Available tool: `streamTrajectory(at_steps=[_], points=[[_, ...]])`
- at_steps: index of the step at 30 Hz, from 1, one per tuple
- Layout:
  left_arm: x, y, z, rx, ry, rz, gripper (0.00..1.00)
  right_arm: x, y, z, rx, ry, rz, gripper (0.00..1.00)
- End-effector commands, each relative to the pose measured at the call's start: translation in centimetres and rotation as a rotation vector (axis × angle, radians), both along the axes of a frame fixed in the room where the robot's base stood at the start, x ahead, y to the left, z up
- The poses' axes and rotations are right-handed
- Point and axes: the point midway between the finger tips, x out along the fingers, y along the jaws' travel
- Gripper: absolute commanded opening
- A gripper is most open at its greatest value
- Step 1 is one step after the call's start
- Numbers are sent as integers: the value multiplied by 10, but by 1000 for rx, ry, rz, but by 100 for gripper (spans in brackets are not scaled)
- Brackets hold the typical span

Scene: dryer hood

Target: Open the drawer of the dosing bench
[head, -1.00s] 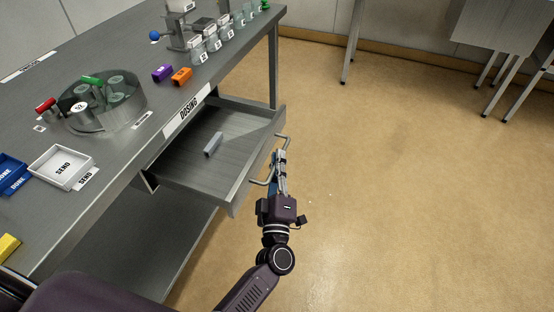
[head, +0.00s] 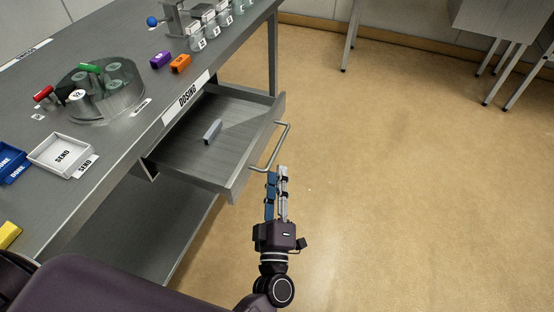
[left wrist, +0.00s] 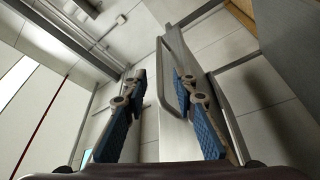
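The dosing bench (head: 128,150) has a label reading DOSING on its front edge. The drawer's bar handle (head: 271,155) is bare in the head view. My left gripper (head: 277,172) is just in front of the handle's near end and appears clear of it. In the left wrist view its two blue-padded fingers (left wrist: 158,80) are spread with nothing gripped, and the handle (left wrist: 161,75) shows beyond them. My right gripper is not in view.
The floor (head: 400,190) right of the drawer is clear.

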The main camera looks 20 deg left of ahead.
Motion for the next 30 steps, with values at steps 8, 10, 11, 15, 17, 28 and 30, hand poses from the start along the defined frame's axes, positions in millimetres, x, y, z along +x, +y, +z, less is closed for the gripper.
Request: streamTrajectory(at_steps=[8,10,11,15,17,28,30], points=[[-26,-7,-6,1,1,-1,26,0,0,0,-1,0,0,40],[-27,-7,-6,1,0,-1,26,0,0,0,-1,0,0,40],[-27,-7,-6,1,-1,0,26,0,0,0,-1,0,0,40],[-27,-7,-6,0,-1,-1,26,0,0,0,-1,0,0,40],[-27,-7,-6,0,-1,-1,26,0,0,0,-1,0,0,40],[-23,-13,-3,18,12,-39,26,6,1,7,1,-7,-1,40],[-18,-22,-1,48,32,-98,26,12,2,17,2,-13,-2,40]])
